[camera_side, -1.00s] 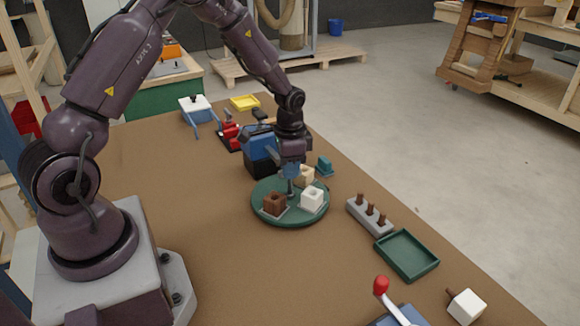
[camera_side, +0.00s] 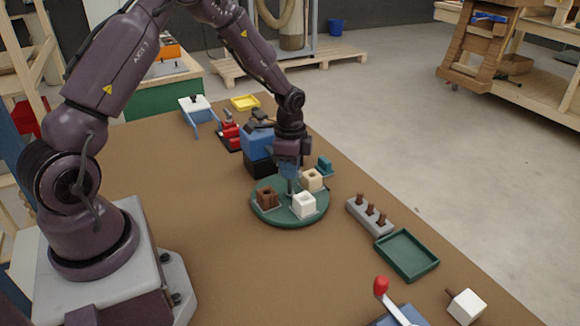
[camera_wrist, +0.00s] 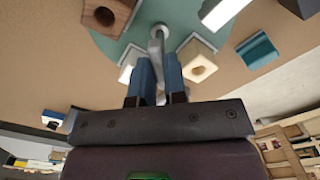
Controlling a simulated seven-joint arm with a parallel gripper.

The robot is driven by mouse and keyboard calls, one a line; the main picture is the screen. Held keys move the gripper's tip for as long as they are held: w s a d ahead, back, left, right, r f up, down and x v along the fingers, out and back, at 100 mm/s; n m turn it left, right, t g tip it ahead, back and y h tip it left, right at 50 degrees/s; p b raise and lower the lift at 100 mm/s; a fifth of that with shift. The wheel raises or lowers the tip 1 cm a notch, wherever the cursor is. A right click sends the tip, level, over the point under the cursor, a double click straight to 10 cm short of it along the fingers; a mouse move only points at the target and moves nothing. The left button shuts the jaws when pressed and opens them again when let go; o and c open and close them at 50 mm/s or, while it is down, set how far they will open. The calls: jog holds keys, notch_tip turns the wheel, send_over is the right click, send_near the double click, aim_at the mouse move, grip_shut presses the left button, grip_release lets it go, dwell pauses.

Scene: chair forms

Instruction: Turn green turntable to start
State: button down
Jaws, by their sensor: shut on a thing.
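The green turntable (camera_side: 277,214) lies on the brown table under my gripper (camera_side: 290,172). It carries a brown block (camera_side: 266,197), a white block (camera_side: 303,205) and a cream block (camera_side: 312,179), each with a hole in its top. The cream block also shows in the wrist view (camera_wrist: 198,66). A grey post or handle (camera_wrist: 157,45) stands near the middle of the turntable. My gripper is shut on this handle, with the blue fingers on either side of it in the wrist view (camera_wrist: 158,82).
A blue and black device (camera_side: 257,150) stands close behind the turntable. A teal block (camera_side: 325,166) lies at its right. A grey peg rack (camera_side: 369,216), a green tray (camera_side: 407,254) and a red-knobbed lever (camera_side: 381,287) are nearer.

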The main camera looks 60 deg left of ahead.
jog(key=shift+r, duration=0.1)
dwell(0.4)
jog(key=c, duration=1.2)
grip_release()
jog(key=shift+o, duration=0.2)
notch_tip(320, 180, up, 13)
